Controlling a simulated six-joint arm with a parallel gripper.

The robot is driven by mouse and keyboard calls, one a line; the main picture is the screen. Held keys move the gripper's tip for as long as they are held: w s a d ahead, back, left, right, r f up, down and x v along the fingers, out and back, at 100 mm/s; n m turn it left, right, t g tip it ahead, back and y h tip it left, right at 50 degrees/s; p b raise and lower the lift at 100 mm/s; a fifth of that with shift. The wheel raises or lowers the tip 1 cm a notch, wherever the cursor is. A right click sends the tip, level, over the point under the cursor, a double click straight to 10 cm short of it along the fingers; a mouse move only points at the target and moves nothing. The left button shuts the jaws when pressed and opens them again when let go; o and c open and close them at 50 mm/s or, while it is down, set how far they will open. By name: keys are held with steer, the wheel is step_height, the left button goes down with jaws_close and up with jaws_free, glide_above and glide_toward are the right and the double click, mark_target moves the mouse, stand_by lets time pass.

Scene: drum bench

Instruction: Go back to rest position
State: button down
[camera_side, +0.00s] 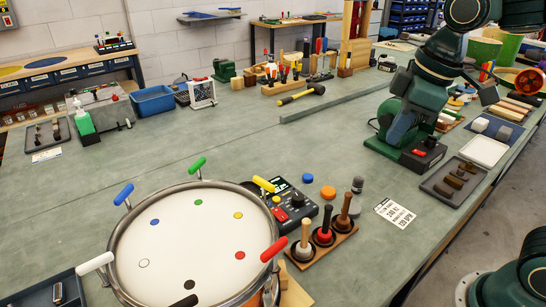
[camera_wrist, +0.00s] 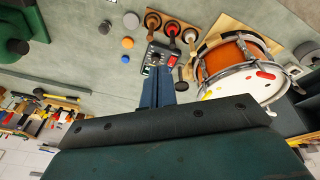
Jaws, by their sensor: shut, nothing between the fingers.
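My gripper (camera_wrist: 158,78) shows in the wrist view as two blue-grey fingers pressed together, with nothing between them. In the side view my gripper (camera_side: 401,128) hangs at the upper right, pointing down in front of a green bench machine. I cannot tell its exact height above the bench. The drum (camera_side: 192,243) stands at the front left, with coloured dots on its white head and coloured handles around its rim. It also shows in the wrist view (camera_wrist: 240,83). Several mallets stand upright in a wooden holder (camera_side: 322,243) right of the drum.
A black control box (camera_side: 290,203) with a red button sits beside the drum. Orange and blue caps (camera_side: 328,192) lie near it. A black-headed hammer (camera_side: 302,94) and a blue bin (camera_side: 153,101) are farther back. The middle of the green bench (camera_side: 250,140) is mostly clear.

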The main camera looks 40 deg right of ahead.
steer(key=s+d+f+m+t, duration=0.2)
steer(key=s+m, duration=0.4)
steer(key=s, duration=0.4)
steer(key=shift+s+d+f+m+t, duration=0.15)
steer(key=shift+s+d+m+t, duration=0.15)
steer(key=shift+d, duration=0.35)
steer(key=shift+w, duration=0.1)
